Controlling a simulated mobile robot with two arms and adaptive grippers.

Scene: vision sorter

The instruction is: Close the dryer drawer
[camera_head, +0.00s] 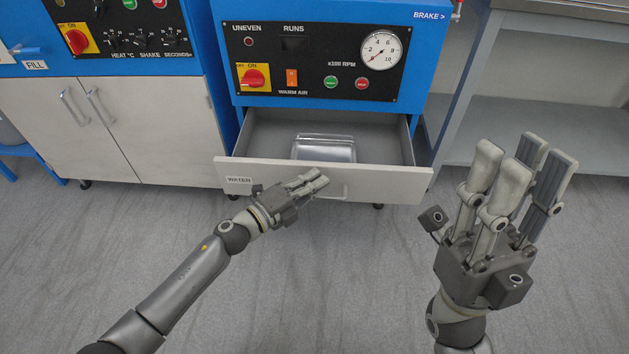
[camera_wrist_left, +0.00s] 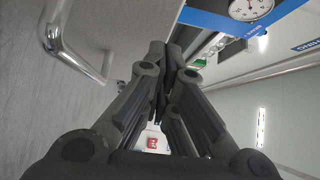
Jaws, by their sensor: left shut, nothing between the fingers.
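The dryer drawer (camera_head: 390,181) is pulled out under the blue dryer (camera_head: 320,12). Its pale front carries a "WATER" label at the left end, and a clear or metallic tray (camera_head: 324,148) sits inside. My left gripper (camera_head: 318,181) is shut and empty, its fingertips at the middle of the drawer front in the head view; whether they touch it I cannot tell. The left wrist view shows its closed fingers (camera_wrist_left: 163,60) and a metal bar handle (camera_wrist_left: 75,45) to their left. My right gripper (camera_head: 525,165) is raised at the right, fingers spread, with nothing between them.
A white cabinet (camera_head: 110,125) with two bar handles stands left of the dryer under another blue control panel. A grey metal bench with a lower shelf (camera_head: 550,135) stands at the right. The grey floor (camera_head: 330,270) in front of the drawer is clear.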

